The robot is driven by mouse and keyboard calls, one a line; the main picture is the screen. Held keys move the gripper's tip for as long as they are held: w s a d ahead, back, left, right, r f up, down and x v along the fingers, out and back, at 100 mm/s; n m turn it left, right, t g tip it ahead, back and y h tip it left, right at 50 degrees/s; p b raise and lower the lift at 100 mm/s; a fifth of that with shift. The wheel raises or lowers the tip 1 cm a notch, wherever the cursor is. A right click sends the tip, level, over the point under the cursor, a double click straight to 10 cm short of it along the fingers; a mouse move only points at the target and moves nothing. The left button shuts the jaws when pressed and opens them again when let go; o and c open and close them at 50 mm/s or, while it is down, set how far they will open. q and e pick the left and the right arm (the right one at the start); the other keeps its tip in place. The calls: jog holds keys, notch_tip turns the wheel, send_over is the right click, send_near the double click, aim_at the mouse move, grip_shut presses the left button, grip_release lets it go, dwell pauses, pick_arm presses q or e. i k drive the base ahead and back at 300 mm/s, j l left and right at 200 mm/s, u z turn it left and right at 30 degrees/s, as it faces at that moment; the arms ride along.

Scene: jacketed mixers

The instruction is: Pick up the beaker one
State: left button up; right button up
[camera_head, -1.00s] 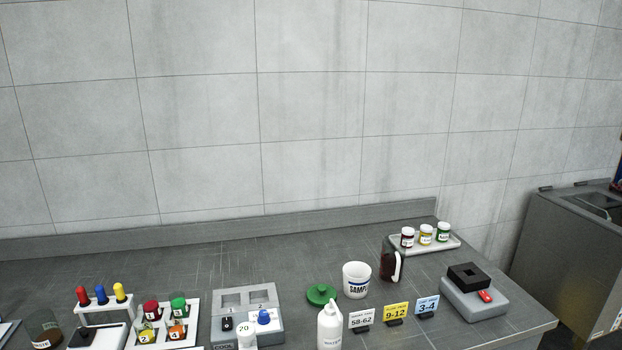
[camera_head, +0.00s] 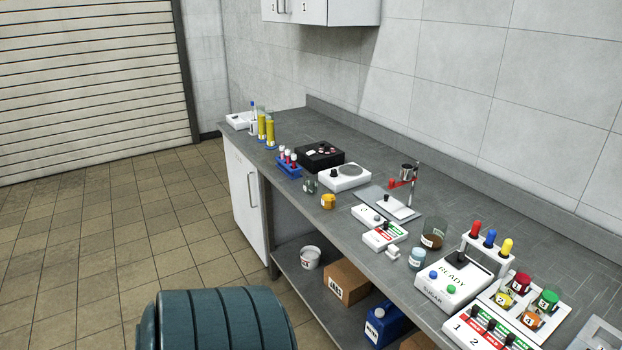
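A glass beaker (camera_head: 433,236) with brown liquid stands upright on the grey bench, left of the rack with red, blue and yellow tops (camera_head: 489,240). I cannot read a number on it. Several small numbered containers sit in a white holder at the lower right: one with a red lid (camera_head: 521,281), one with a green lid (camera_head: 547,299), one yellow and one orange. I cannot tell which is beaker one. Neither of my grippers is in view.
The bench (camera_head: 458,181) is crowded along its front with a hotplate (camera_head: 345,177), a stand (camera_head: 413,190) and white control boxes (camera_head: 453,282). A cardboard box (camera_head: 347,281) sits on the shelf below. A teal ribbed object (camera_head: 215,320) stands at the bottom. Tiled floor lies open at left.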

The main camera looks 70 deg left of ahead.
aim_at(328, 199)
jog(key=u, duration=2.05)
jog(key=i+j+z, duration=0.1)
jog(key=i+z, duration=0.15)
jog(key=i, duration=0.85)
